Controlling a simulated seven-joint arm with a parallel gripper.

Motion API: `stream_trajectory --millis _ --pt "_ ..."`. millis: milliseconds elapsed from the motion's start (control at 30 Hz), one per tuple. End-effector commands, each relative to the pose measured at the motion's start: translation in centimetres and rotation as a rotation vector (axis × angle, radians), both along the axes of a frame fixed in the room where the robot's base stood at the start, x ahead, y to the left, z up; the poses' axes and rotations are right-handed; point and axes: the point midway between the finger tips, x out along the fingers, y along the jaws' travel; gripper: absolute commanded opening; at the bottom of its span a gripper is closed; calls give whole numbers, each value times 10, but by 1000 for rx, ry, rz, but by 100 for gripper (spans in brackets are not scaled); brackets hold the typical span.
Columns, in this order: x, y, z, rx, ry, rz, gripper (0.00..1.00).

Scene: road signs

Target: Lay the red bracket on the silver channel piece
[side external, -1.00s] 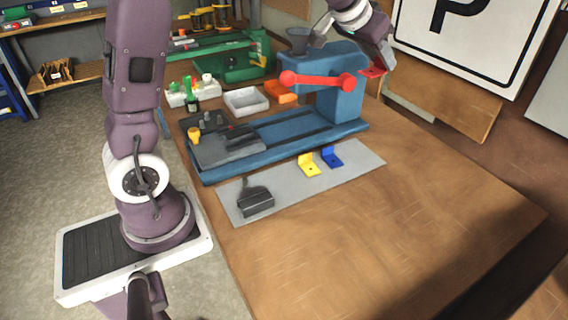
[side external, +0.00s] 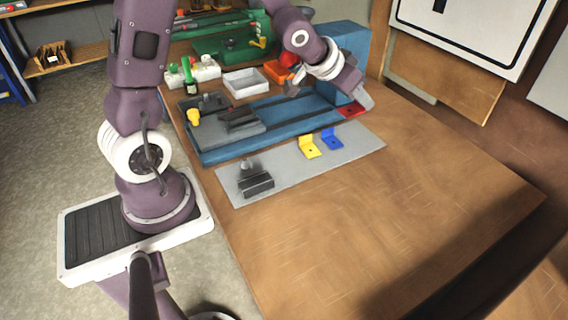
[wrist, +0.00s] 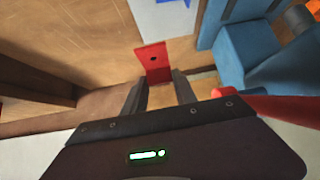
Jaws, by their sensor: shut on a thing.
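The red bracket (side external: 351,111) is held in the fingers of my gripper (side external: 357,103), near the right end of the blue machine. In the wrist view the red bracket (wrist: 153,62), with a small dark hole, shows at the fingertips of my gripper (wrist: 158,82). A dark grey, ridged, channel-like piece (side external: 258,186) lies at the left end of a flat light grey sheet (side external: 285,172); it looks like the channel piece, darker than silver here. The bracket is well to the right of it and apart from it.
A yellow bracket (side external: 309,148) and a blue bracket (side external: 332,140) stand on the sheet. The blue machine (side external: 300,118) with a grey plate (side external: 215,135) lies behind it. A white tray (side external: 245,83) and orange bin (side external: 276,72) stand farther back. The wooden table (side external: 420,200) is clear at the front right.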

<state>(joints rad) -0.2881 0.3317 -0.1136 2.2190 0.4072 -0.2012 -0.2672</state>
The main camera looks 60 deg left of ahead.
Motion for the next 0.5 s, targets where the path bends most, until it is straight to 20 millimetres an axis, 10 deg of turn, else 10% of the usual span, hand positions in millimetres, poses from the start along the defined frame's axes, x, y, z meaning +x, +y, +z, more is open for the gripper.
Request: stream_trajectory --millis 500 --pt "-58 -5 -39 -2 1 -211 0"
